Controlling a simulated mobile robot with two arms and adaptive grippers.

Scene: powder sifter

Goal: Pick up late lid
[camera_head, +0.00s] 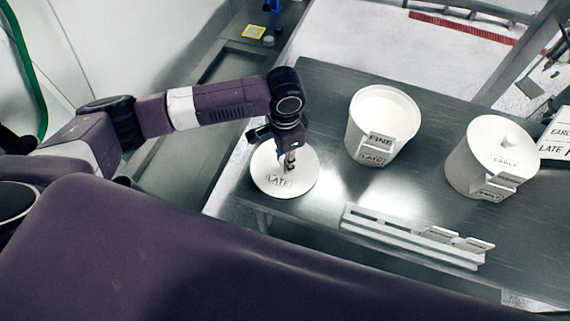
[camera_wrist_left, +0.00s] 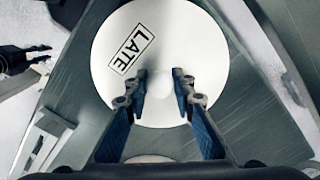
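The late lid (camera_head: 266,168) is a white round disc with a black-framed LATE label, lying on the left end of the steel table. It fills the upper middle of the left wrist view (camera_wrist_left: 205,55). My left gripper (camera_head: 290,163) points down over the lid's middle. In the left wrist view its two fingers (camera_wrist_left: 159,85) stand apart over the lid, with a gap between them. The lid's knob is hard to make out between the fingers. A dark gripper-like shape, apparently my right gripper (camera_wrist_left: 38,60), shows at the left edge of the left wrist view.
The steel table (camera_head: 330,100) holds an open white tub (camera_head: 357,140) with FINE and LATE labels and a lidded EARLY tub (camera_head: 463,170). A label rack (camera_head: 400,236) lies along the front edge. LATE and EARLY signs (camera_head: 553,148) stand at far right.

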